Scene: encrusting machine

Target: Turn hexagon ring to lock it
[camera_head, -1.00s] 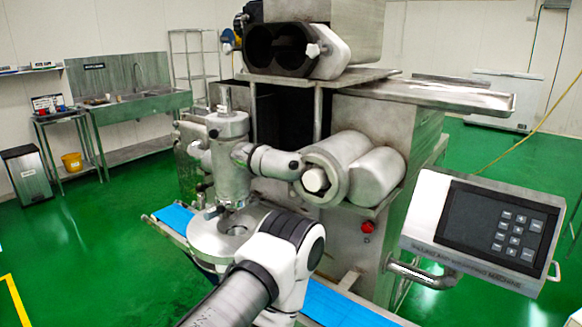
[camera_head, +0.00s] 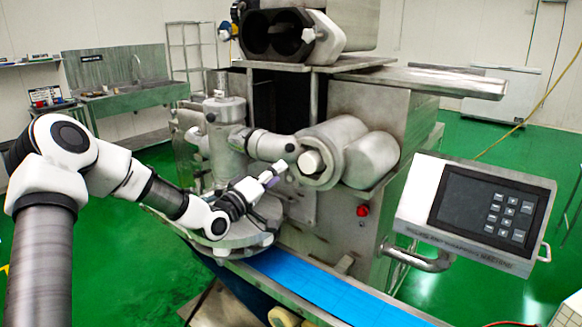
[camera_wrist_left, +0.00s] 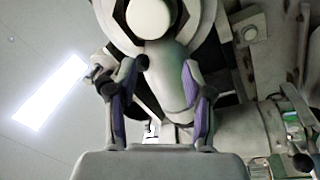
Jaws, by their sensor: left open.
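The hexagon ring (camera_head: 331,145) sits on the front end of the machine's horizontal cylinder, around a pale central nut (camera_head: 310,162). In the left wrist view, the ring (camera_wrist_left: 205,25) is at the top edge, partly cut off, with a pale round end (camera_wrist_left: 150,17) in its middle. My left gripper (camera_head: 274,174) is just left of and below the ring, and seems apart from it. Its two purple-padded fingers (camera_wrist_left: 158,78) stand open in the wrist view, with a grey pipe showing between them. My right gripper is not in view.
A horizontal pipe (camera_head: 265,146) joins the ring's cylinder to an upright cylinder (camera_head: 226,135) close behind my gripper. A round plate (camera_head: 230,241) and blue conveyor (camera_head: 320,285) lie below. The control panel (camera_head: 490,212) stands at right.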

